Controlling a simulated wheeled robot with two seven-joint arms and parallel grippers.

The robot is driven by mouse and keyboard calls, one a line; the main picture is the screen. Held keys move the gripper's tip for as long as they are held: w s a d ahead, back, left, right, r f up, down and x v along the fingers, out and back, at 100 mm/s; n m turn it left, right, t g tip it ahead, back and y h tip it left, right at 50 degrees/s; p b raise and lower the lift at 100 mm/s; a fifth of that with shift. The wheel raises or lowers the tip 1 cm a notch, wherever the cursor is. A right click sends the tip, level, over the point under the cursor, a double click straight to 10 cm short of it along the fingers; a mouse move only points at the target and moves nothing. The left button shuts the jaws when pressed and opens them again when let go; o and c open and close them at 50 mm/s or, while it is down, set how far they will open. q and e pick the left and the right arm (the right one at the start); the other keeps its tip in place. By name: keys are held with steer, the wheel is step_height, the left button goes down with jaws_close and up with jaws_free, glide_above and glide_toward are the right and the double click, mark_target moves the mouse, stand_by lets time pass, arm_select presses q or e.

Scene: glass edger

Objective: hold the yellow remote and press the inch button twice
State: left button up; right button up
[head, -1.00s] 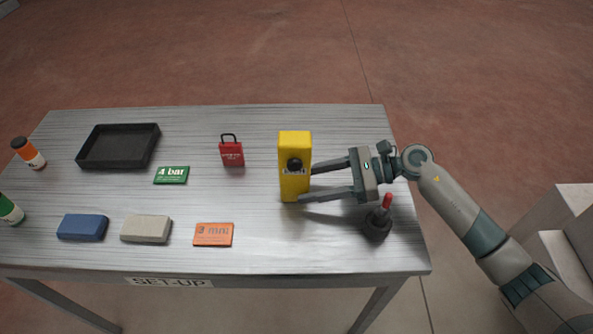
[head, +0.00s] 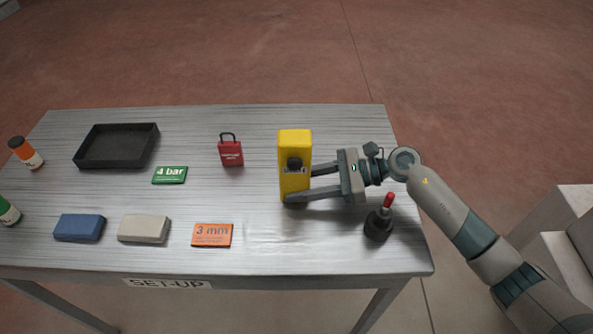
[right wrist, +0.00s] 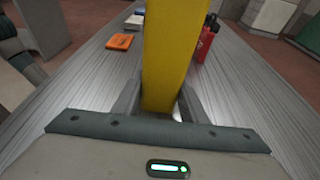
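The yellow remote (head: 294,183) stands upright on the table, right of its middle. A dark round button (head: 295,163) with a small label under it, hard to read, is on its near face. My right gripper (head: 299,184) reaches in from the right at a low height. Its fingers are open, one on the near side of the remote and one partly hidden behind it. In the right wrist view the remote (right wrist: 170,55) stands between the two fingers, and its top is out of frame. My left gripper is not in view.
A black joystick-like knob with a red tip (head: 379,223) stands just in front of my right gripper. A red padlock (head: 230,153), an orange 3 mm card (head: 212,235), a green 4 bar card (head: 170,175), two blocks and a black tray (head: 84,160) lie to the left.

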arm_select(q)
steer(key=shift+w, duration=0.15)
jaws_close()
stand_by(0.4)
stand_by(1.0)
